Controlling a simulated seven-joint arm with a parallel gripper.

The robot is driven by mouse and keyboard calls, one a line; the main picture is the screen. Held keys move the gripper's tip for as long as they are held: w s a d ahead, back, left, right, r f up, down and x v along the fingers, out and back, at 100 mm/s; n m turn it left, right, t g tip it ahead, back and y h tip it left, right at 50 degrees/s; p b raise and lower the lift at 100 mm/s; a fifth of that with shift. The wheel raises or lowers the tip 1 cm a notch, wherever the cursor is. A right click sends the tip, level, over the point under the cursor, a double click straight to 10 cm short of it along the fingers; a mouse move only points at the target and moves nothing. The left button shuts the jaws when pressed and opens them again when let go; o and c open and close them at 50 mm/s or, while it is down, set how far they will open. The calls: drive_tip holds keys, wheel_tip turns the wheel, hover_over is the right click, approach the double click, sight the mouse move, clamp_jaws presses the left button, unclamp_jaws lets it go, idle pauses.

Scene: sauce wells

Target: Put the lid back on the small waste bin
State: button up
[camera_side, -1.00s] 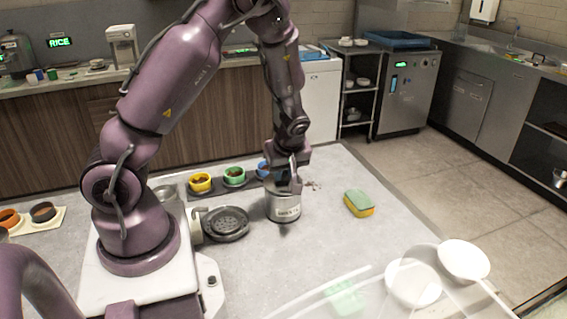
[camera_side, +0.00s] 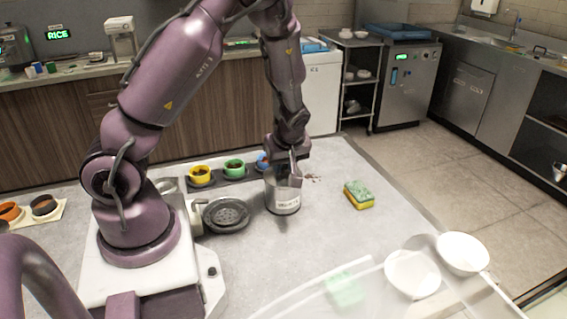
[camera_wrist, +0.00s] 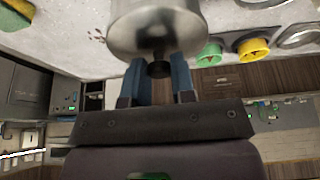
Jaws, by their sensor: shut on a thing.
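The small waste bin (camera_side: 284,204) is a metal cylinder with a printed label, standing upright on the grey counter. My gripper (camera_side: 285,171) is directly above it, pointing down, and hides much of its top. In the wrist view, my gripper's blue fingers (camera_wrist: 158,80) are closed on the dark knob (camera_wrist: 159,69) of the shiny metal lid (camera_wrist: 152,40). The lid is at the bin's top, but I cannot tell whether it rests flush on the rim.
A dark round grated dish (camera_side: 227,214) lies just left of the bin. A yellow cup (camera_side: 200,176) and a green cup (camera_side: 234,169) stand behind. A sponge (camera_side: 359,195) is at right, with white bowls (camera_side: 462,254) in front. Dark crumbs lie behind the bin.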

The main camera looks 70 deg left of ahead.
drive_tip(key=shift+f, duration=0.1)
idle(0.3)
drive_tip(key=o, duration=1.5)
drive_tip(key=shift+c, duration=0.2)
drive_tip(key=shift+r, duration=3.5)
